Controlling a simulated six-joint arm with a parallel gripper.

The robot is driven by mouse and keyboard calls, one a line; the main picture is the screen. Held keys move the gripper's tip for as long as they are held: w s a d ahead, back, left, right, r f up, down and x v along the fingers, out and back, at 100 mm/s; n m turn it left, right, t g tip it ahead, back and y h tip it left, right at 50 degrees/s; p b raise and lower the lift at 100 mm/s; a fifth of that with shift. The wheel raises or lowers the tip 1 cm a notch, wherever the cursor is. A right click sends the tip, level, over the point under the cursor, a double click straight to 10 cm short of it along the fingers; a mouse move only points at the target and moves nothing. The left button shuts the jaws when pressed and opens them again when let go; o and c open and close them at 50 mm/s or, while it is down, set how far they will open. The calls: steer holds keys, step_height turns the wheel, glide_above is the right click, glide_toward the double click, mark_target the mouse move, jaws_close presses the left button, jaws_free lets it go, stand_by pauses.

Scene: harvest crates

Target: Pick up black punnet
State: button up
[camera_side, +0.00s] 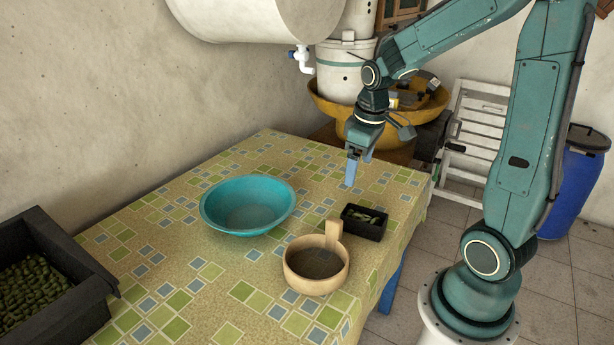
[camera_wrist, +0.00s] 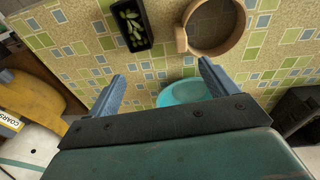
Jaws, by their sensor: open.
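The black punnet (camera_side: 375,228) is a small dark box with green pods in it. It stands near the right edge of the table, right of a wooden scoop-like bowl. In the wrist view the punnet (camera_wrist: 146,37) is at the top, left of centre, beyond the fingertips. My gripper (camera_side: 350,183) hangs above the table, behind the punnet in the side view and apart from it.
The wooden bowl with an upright handle (camera_side: 290,272) stands close beside the punnet. A teal basin (camera_side: 212,208) is left of it. A black crate of green produce (camera_side: 78,262) is at the left. The patterned tablecloth (camera_side: 165,285) is clear in front.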

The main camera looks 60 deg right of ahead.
steer(key=d+f+g, duration=0.1)
steer(key=d+f, duration=0.6)
steer(key=f, duration=0.1)
steer(key=shift+d+f+y, duration=0.2)
steer(key=shift+f+y, duration=0.05)
steer(key=shift+y, duration=0.15)
steer(key=shift+f, duration=0.1)
steer(key=shift+f, duration=4.2)
steer(key=shift+f, duration=0.1)
steer(key=shift+f, duration=2.5)
steer(key=c, duration=1.1)
steer(key=shift+o, duration=0.2)
